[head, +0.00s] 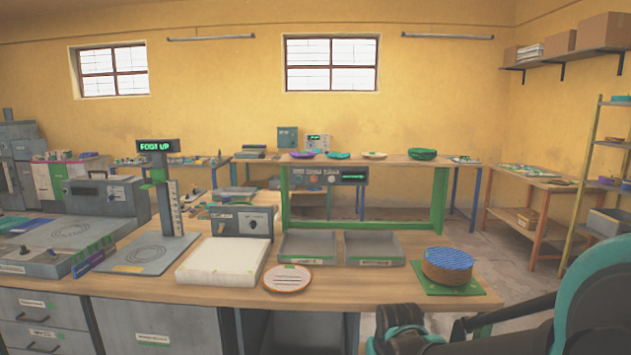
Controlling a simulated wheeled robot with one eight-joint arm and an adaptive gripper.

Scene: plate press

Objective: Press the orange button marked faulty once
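A dark control panel (346,176) hangs under the raised shelf at the middle of the bench, with a green-lit display at its right. A small orange-red button (313,178) shows on it between paler round controls. The labels above them are too small to read, so I cannot confirm the faulty mark. My gripper (425,335) is at the bottom edge, right of the middle, partly cut off by the frame. It is well below and to the right of the panel, apart from it. Whether its fingers are open or shut does not show.
Two grey trays (309,262) stand below the panel. In front are a striped plate (287,279) and a pale block (222,262). A blue-topped round stack (447,265) on a green mat stands at right. A post marked "FOOT UP" (158,146) rises at left.

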